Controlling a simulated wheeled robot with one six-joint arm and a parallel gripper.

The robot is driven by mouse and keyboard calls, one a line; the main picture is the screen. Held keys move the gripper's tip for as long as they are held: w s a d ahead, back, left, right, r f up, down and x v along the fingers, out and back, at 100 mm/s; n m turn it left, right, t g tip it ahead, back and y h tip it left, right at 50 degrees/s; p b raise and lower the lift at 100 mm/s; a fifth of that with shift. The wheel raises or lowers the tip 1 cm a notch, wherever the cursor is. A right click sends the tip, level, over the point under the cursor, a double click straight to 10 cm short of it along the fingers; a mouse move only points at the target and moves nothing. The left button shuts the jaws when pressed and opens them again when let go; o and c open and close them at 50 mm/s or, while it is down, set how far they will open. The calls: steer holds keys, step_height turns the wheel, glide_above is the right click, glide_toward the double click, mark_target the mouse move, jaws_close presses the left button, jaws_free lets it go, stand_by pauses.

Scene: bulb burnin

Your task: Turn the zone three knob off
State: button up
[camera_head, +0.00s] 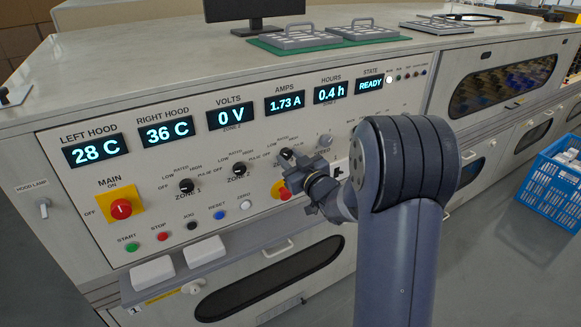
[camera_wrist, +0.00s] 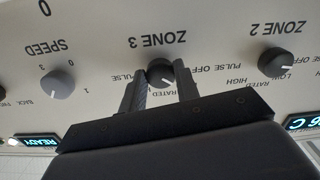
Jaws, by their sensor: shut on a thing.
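The zone three knob (camera_wrist: 160,72) is a round black knob on the pale panel, under an upside-down "ZONE 3" label in the wrist view. My gripper (camera_wrist: 159,80) has one finger on each side of it and is shut on it. The knob's white mark is partly visible, but I cannot tell which setting it points at. In the head view, the knob (camera_head: 286,154) shows just past my gripper (camera_head: 296,162), partly covered by it.
The zone 2 knob (camera_wrist: 276,62) and grey speed knob (camera_wrist: 58,83) flank it. Displays, including the state display (camera_head: 370,85) reading READY, run above. A blue crate (camera_head: 552,185) stands right.

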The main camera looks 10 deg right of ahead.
steer(key=n+b, duration=0.1)
steer(key=b, duration=0.1)
steer(key=n+b, duration=0.2)
steer(key=shift+f, duration=0.3)
steer(key=shift+r+n+b, duration=0.2)
steer(key=shift+n+b, duration=0.95)
steer(key=shift+n, duration=0.15)
steer(key=o, duration=1)
steer(key=shift+r, duration=0.1)
steer(key=shift+d, duration=0.1)
steer(key=v, duration=1)
steer(key=shift+s+d, duration=0.1)
steer(key=shift+s, duration=0.3)
steer(key=shift+w, duration=0.1)
